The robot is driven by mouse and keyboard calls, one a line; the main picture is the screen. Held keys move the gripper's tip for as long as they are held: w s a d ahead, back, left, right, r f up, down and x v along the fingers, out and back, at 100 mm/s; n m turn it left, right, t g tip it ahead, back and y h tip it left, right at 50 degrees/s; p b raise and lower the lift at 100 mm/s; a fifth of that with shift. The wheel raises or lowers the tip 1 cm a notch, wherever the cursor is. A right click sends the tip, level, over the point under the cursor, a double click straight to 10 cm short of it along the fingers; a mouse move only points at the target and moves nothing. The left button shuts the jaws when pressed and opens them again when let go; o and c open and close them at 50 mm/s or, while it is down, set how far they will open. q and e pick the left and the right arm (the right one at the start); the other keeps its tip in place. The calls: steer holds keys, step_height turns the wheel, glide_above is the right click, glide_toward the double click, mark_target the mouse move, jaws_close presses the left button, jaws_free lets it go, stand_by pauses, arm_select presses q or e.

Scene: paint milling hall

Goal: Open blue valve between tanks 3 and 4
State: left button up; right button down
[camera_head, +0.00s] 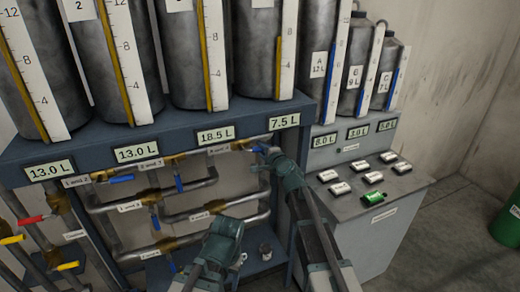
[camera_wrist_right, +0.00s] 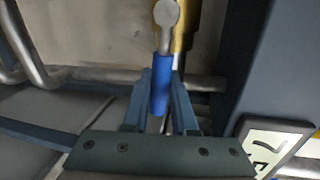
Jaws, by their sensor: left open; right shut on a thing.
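The blue valve handle (camera_head: 258,149) is at the right end of the top pipe, beside a label (camera_head: 218,149) that seems to read "3 and 4". My right gripper (camera_head: 270,162) is shut on this handle. In the right wrist view the blue handle (camera_wrist_right: 161,85) lies between the two fingers (camera_wrist_right: 160,105), joined to a grey stem and a brass body. My left gripper (camera_head: 226,232) is open and empty in front of the lower pipes; its fingers are hard to make out. The displays under the tanks read 13.0, 13.0, 18.5 (camera_head: 216,134) and 7.5 L (camera_head: 284,121).
Other blue handles (camera_head: 121,179) sit on the pipes to the left, with red (camera_head: 30,220) and yellow (camera_head: 68,266) ones further left. A console (camera_head: 400,185) with several white buttons and one green button (camera_head: 373,198) stands right of my right arm. A green barrel (camera_head: 508,222) stands far right.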

steer(key=shift+r+n, duration=0.35)
steer(key=shift+n, duration=0.05)
steer(key=shift+p, duration=0.3)
steer(key=c, duration=0.7)
jaws_free()
steer(key=p+v, duration=0.2)
steer(key=v, duration=1.1)
steer(key=shift+s+r+p, duration=0.2)
steer(key=shift+s+p, duration=0.15)
steer(key=shift+s, duration=0.05)
steer(key=shift+a, duration=0.1)
